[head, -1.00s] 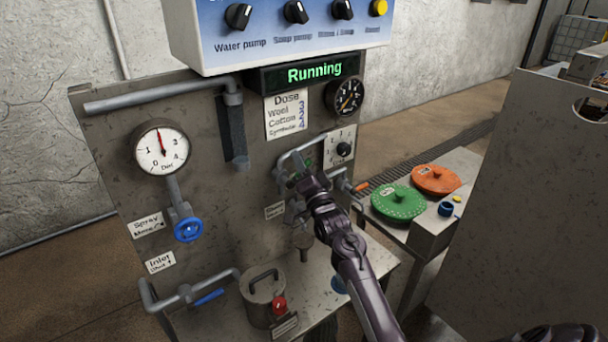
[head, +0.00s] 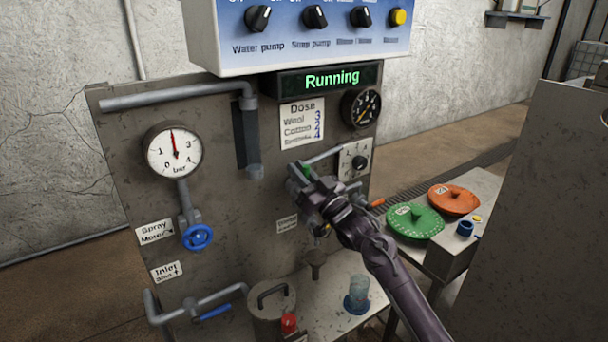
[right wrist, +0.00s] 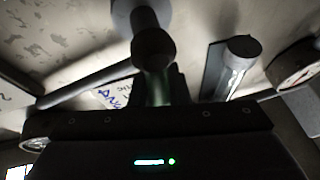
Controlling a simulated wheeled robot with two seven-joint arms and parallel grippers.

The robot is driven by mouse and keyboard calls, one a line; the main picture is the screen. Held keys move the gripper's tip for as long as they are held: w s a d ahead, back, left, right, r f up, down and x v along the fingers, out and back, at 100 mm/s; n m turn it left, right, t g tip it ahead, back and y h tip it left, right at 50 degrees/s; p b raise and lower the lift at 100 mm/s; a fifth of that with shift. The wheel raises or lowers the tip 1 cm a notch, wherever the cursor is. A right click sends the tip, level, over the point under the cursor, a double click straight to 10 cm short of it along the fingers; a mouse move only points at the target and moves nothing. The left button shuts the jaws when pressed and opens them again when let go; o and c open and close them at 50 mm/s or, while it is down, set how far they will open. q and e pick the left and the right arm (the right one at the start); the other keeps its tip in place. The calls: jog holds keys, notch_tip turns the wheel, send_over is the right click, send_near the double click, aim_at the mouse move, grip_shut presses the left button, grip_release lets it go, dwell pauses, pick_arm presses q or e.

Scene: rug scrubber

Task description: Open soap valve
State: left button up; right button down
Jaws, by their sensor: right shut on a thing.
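My right gripper (head: 305,184) is at the pipework on the grey panel, below the dose card. It is shut on a small green valve handle (head: 306,171), which the fingers mostly hide. In the right wrist view the green handle (right wrist: 158,92) lies between the dark fingers, under a round metal valve body (right wrist: 152,48). No readable soap label shows at this valve; a small tag (head: 287,224) just below left is too blurred to read. The handle's exact angle is hard to tell. My left gripper is not in view.
A pipe with an orange handle (head: 377,203) is right of the gripper. A beaker on a blue base (head: 357,294) and a lidded pot (head: 271,308) stand below. The pressure gauge (head: 174,151) and blue spray wheel (head: 198,237) are left. The display (head: 330,80) reads "Running".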

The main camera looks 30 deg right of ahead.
jog(key=shift+a+f+n+y, duration=0.2)
jog(key=shift+a+n+y, duration=0.15)
jog(key=shift+n, duration=0.35)
jog(key=c, duration=1.4)
grip_release()
jog(key=shift+d+r, duration=0.1)
jog(key=shift+r, duration=0.05)
jog(key=shift+s+d+f, duration=0.1)
jog(key=shift+s+f, duration=0.15)
jog(key=shift+s, duration=0.05)
jog(key=b+v, duration=0.2)
jog(key=v, duration=0.5)
jog(key=shift+s+r, duration=0.15)
jog(key=v, duration=0.9)
jog(key=shift+d+r, duration=0.1)
jog(key=shift+r, duration=0.05)
